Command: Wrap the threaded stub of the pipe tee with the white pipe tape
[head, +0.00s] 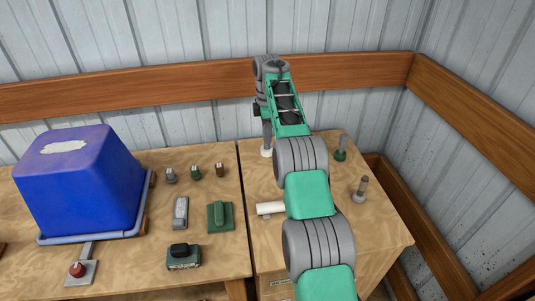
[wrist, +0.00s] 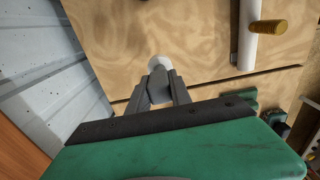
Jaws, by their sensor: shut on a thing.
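My gripper (wrist: 160,84) is shut on a grey grip piece (wrist: 158,88), with a round white end, apparently the white pipe tape (wrist: 160,62), beyond the fingertips. In the head view my gripper (head: 267,132) points down over the back left of the right-hand table, with the white end (head: 266,153) low near the tabletop; whether it touches cannot be told. The pipe tee (wrist: 246,40) is a pale pipe with a brass threaded stub (wrist: 268,27), right of my gripper in the wrist view. In the head view its white pipe (head: 270,208) shows, partly hidden by my arm.
Two posts, one green-based (head: 340,152) and one grey (head: 360,190), stand at the table's right. The left table (head: 215,260) holds a blue bin (head: 80,185), several small stamps and blocks, and a red-knobbed fixture (head: 78,270). A wooden rail (head: 200,87) and metal wall stand close behind.

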